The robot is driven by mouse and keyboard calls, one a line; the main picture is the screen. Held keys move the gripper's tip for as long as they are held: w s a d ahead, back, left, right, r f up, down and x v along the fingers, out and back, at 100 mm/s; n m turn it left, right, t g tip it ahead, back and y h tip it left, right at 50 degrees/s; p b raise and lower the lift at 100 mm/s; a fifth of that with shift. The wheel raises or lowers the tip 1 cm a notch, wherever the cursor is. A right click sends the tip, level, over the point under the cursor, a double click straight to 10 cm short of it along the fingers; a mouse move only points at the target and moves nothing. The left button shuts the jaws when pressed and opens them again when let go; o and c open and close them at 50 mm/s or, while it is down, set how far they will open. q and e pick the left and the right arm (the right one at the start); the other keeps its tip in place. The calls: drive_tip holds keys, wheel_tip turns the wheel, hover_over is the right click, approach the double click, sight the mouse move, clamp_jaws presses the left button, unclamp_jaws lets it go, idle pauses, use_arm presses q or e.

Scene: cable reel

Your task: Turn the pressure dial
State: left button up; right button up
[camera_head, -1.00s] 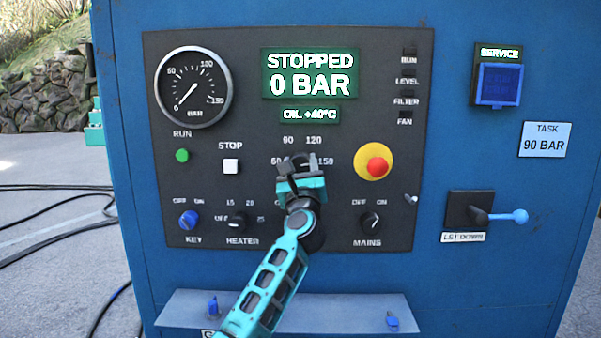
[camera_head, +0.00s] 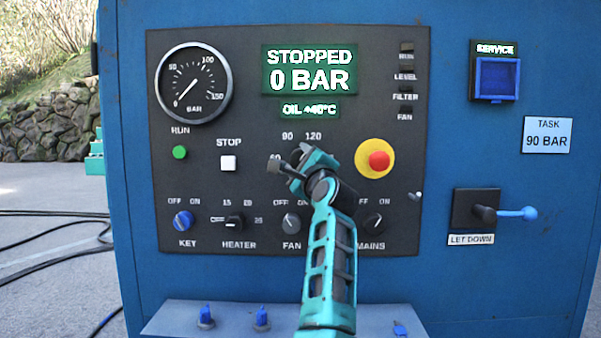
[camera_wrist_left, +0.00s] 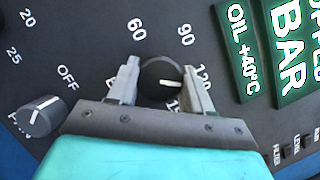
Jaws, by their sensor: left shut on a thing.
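The pressure dial (camera_wrist_left: 157,72) is a round black knob with a white pointer, seen in the left wrist view amid the marks 60, 90, 120 and 150. Its pointer aims to the right in that view, near 120. My left gripper (camera_wrist_left: 162,79) has a finger on each side of the knob and is shut on it. In the head view my left gripper (camera_head: 289,163) is tilted in front of the dial and hides it. The display (camera_head: 310,70) reads STOPPED, 0 BAR. The task card (camera_head: 547,135) reads 90 BAR. My right gripper is not in view.
The fan knob (camera_head: 291,223) sits just below, beside the heater knob (camera_head: 234,223) and mains knob (camera_head: 374,223). A red emergency button (camera_head: 379,160) on yellow is close right of my gripper. A white stop button (camera_head: 228,163) is to the left. A shelf (camera_head: 283,318) juts out below.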

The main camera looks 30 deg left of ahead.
use_arm(q)
drive_tip(key=shift+f+n, duration=0.1)
drive_tip(key=shift+n, duration=0.4)
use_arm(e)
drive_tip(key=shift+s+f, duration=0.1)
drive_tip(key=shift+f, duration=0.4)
use_arm(q)
drive_tip(key=o, duration=1)
drive_tip(key=shift+o, duration=0.2)
drive_tip(key=shift+b, duration=0.35)
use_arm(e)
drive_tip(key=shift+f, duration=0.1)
